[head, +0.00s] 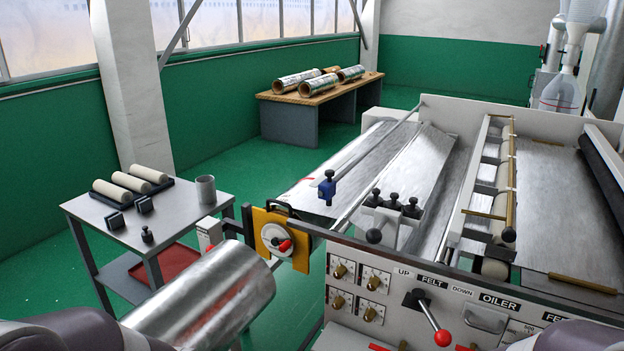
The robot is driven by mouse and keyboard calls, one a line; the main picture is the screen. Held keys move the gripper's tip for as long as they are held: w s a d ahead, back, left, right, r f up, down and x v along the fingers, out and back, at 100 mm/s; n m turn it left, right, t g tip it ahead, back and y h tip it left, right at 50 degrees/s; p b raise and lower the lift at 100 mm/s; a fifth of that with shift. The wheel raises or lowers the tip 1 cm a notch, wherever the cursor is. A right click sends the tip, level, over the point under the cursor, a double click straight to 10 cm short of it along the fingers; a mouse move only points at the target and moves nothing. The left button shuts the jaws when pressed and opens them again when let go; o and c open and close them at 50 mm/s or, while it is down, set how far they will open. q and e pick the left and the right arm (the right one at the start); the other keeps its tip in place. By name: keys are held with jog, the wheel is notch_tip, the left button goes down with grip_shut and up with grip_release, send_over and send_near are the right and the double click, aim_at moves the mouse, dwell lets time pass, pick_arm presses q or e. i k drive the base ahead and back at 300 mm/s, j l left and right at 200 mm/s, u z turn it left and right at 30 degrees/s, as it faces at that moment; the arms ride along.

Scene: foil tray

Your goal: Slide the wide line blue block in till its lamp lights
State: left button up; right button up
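A small blue block (327,188) with a dark knob on top sits at the near left part of the machine, beside the foil sheet. It stands upright on or against a slim rail (352,207). A small red mark (312,182) shows just left of it; I cannot tell what it is. I cannot make out a lamp for the block. Only parts of my own arms show at the bottom left and bottom right corners. Neither gripper is in view, and nothing of mine is near the block.
A large foil roll (205,298) lies in front. A control panel with a red-ball lever (442,338) is at the front right. A grey side table (150,225) holds rollers at the left.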

aim_at(329, 186)
jog(key=l+u, duration=0.8)
jog(key=k+j, duration=0.05)
